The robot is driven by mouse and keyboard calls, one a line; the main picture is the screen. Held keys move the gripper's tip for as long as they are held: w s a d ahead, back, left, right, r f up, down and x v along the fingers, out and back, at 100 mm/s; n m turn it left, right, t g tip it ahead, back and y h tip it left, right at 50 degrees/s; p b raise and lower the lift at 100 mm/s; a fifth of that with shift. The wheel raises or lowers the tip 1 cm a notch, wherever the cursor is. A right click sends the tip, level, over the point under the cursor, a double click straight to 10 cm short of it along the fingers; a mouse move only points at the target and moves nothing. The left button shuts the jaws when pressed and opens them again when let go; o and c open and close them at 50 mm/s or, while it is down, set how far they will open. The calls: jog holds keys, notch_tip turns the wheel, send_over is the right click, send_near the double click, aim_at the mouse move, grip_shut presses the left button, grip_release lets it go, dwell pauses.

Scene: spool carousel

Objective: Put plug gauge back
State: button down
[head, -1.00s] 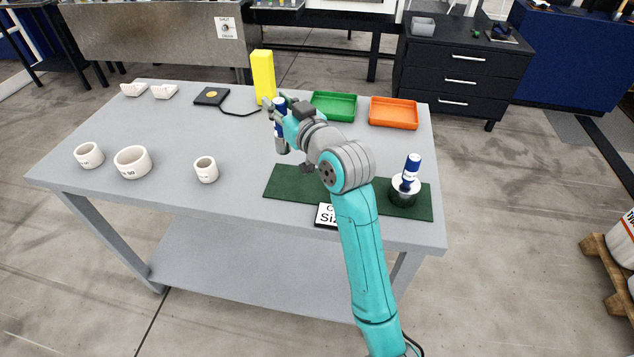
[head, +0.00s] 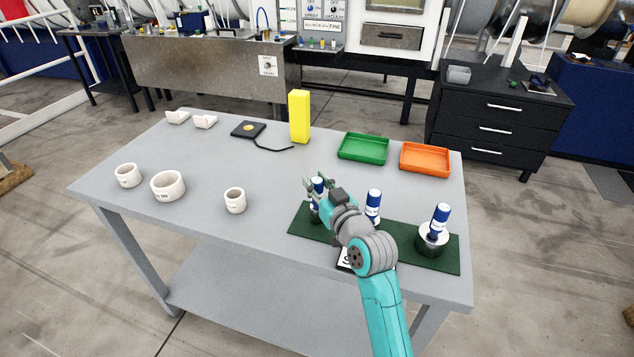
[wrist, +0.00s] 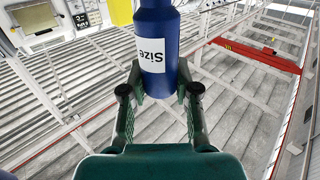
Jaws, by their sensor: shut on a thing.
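My gripper (head: 312,195) is shut on a plug gauge with a blue handle (head: 319,184), held upright at the left end of the dark green mat (head: 405,251). In the wrist view the blue handle (wrist: 180,70) with a white "Size" label stands between my fingers. The gauge's lower end is partly hidden, and I cannot tell if it touches the mat. A second blue-handled gauge (head: 373,203) stands mid-mat, partly behind my arm. A third blue-handled gauge (head: 440,218) leans slightly on a wide metal cylinder (head: 432,240) at the mat's right end.
A yellow block (head: 299,117), a black device (head: 248,130) with a cable, a green tray (head: 363,148) and an orange tray (head: 425,157) are along the back. A label plate at the front edge is partly hidden.

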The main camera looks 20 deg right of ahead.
jog(key=c, duration=0.9)
grip_release()
jog(key=shift+o, duration=0.2)
jog(key=s+d, duration=0.2)
jog(key=s, duration=0.9)
jog(key=shift+s, duration=0.4)
